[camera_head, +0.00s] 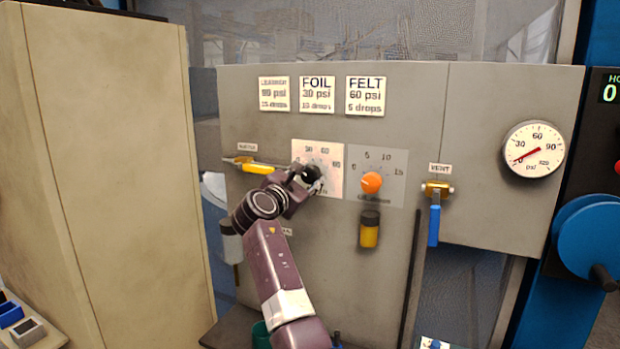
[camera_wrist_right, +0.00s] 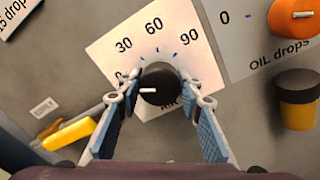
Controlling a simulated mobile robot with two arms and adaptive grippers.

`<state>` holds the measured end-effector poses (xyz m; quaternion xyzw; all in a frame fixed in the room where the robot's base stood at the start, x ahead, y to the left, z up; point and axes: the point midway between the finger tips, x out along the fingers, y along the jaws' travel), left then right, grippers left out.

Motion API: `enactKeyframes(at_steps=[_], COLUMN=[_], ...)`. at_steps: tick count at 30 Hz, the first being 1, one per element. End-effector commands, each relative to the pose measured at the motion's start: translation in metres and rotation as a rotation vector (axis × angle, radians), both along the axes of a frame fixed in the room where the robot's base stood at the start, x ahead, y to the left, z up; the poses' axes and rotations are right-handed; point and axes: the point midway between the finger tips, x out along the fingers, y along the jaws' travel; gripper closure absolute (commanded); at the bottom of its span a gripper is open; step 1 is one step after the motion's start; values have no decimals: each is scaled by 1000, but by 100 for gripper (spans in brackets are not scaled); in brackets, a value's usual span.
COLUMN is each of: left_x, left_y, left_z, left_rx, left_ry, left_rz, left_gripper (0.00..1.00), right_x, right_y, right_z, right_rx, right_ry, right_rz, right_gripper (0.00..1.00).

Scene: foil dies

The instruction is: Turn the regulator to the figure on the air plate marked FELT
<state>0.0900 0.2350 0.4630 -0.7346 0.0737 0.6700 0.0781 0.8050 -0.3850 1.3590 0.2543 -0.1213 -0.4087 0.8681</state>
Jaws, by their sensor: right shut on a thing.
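The FELT plate (camera_head: 365,96) reads 60 psi, 5 drops. The regulator is a black knob (camera_wrist_right: 160,86) on a white dial (camera_head: 328,158) marked 30, 60 and 90. In the wrist view its white pointer line lies to the left, near the low end of the scale, well short of 60. My right gripper (camera_wrist_right: 158,88) is shut on the knob, one finger on each side; in the head view it partly hides the dial (camera_head: 306,180). The round gauge (camera_head: 533,150) has its red needle low, near zero. My left gripper is not in view.
FOIL (camera_head: 317,95) and another plate (camera_head: 274,94) hang beside FELT. An orange oil knob (camera_head: 372,183) and yellow cup (camera_head: 369,230) are right of the dial. A yellow-handled valve (camera_head: 258,168) is left, a blue-handled vent valve (camera_head: 434,224) right. A tall beige cabinet (camera_head: 110,170) stands left.

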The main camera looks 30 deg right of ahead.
Motion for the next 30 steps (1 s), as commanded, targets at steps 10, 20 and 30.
enactKeyframes(at_steps=[10,20,30], left_x=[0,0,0], left_y=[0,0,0], left_z=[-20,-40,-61], left_rx=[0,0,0], left_ry=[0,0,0], left_rz=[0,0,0], left_gripper=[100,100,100], right_x=[0,0,0], right_y=[0,0,0], right_z=[-2,-3,-2], right_rx=[178,372,570], right_ry=[-232,-480,-734], right_rz=[0,1,-1], right_gripper=[91,91,91])
